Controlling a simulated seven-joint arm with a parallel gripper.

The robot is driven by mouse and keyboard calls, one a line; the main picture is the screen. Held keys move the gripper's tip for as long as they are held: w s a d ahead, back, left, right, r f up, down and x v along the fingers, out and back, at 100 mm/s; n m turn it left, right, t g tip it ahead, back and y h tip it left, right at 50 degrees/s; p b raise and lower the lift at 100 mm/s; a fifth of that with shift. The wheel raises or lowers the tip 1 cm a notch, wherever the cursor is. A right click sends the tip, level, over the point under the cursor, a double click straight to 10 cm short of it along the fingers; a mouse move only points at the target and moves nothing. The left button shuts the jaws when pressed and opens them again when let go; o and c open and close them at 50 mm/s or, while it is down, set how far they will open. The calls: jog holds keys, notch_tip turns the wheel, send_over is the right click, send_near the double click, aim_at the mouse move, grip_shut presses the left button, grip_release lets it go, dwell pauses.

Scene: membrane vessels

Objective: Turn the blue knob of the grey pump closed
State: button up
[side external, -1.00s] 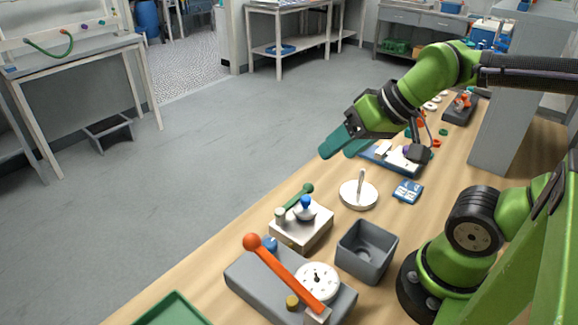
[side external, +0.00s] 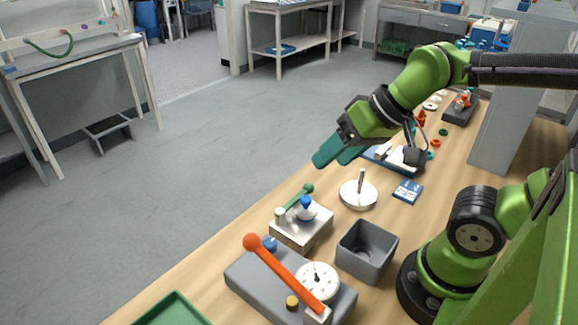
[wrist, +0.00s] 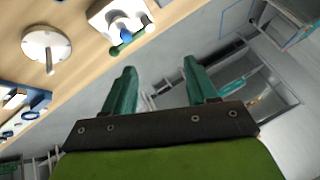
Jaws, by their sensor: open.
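The grey pump (side external: 250,272) lies at the near end of the bench in the side view. It bears a long orange lever with a ball end, a white dial (side external: 318,281), a brass-coloured cap and a small blue knob (side external: 270,243) at its far left corner, partly behind the lever. My gripper (side external: 332,156) is in the air well beyond the pump, over the bench's left edge, with its teal fingers pointing left and down. In the wrist view the gripper's fingers (wrist: 158,72) are apart with nothing between them. The pump is not seen in the wrist view.
A pale box (side external: 296,234) with a blue ball and green lever stands just beyond the pump; it also shows in the wrist view (wrist: 118,22). A grey open bin (side external: 366,251), a white disc with a rod (side external: 358,195) and a green tray (side external: 170,312) are nearby.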

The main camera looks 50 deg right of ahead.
aim_at(270, 242)
jog(key=w+a+f+m+g+h, duration=0.1)
jog(key=w+a+g+h, duration=0.2)
jog(key=w+a+g, duration=0.6)
jog(key=f, duration=0.5)
jog(key=s+a+f+t, duration=0.1)
jog(key=f, duration=0.4)
jog(key=s+f+t, duration=0.1)
jog(key=f, duration=0.4)
jog(key=shift+s+a+f, duration=0.1)
jog(key=shift+a+f, duration=0.25)
jog(key=shift+f, duration=0.05)
jog(key=shift+c, duration=0.4)
jog(key=c, duration=1)
